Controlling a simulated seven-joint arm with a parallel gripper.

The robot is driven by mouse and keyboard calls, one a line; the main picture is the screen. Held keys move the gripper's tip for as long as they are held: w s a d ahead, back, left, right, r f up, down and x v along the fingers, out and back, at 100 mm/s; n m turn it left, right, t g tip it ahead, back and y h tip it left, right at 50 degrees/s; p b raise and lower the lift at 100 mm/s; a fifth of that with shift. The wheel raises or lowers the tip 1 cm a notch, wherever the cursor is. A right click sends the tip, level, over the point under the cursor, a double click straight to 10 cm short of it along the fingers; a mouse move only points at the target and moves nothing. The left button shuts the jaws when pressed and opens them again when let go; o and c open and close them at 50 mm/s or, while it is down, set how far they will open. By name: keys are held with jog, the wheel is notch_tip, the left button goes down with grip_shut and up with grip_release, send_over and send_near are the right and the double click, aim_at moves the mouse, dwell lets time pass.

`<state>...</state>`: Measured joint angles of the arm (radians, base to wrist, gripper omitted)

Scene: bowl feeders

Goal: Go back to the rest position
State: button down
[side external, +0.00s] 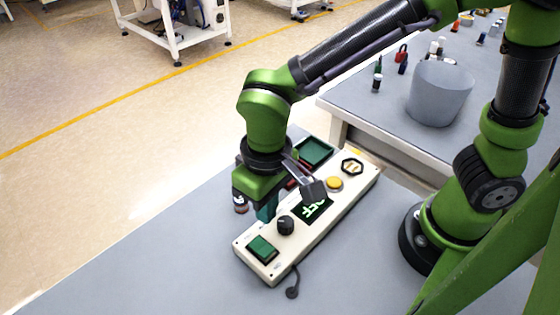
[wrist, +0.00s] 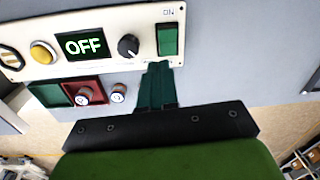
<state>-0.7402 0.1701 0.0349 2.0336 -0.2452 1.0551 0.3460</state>
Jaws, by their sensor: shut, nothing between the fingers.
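My gripper (wrist: 158,82) is shut and empty, with its teal fingers together at the edge of the control panel (wrist: 205,15), just below the green rocker switch in the wrist view. I cannot tell whether the fingertips touch the panel. In the side view my gripper (side external: 266,214) points down beside the long cream panel (side external: 335,204). The panel carries the green switch (wrist: 167,40) marked ON, a black knob (wrist: 128,46), a display (wrist: 84,45) reading OFF and a yellow button (wrist: 43,52).
A green tray (side external: 315,151) and a red tray (wrist: 84,90) lie beside the panel. Small bottles (wrist: 118,92) stand there. A grey bowl feeder (side external: 440,92) and several small items are on the table behind. The grey tabletop at the front left (side external: 150,262) is clear.

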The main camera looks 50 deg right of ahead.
jog(key=d+r+m+t, duration=0.1)
jog(key=d+r+t, duration=0.1)
jog(key=d+r, duration=0.2)
jog(key=s+d+r+m+t+y, duration=0.1)
jog(key=d+r+m+t, duration=0.1)
jog(key=d, duration=0.8)
jog(key=d+r+m+t, duration=0.2)
jog(key=d+r+t, duration=0.1)
jog(key=d+r, duration=0.3)
jog(key=shift+s+d, duration=0.15)
jog(key=shift+d, duration=0.8)
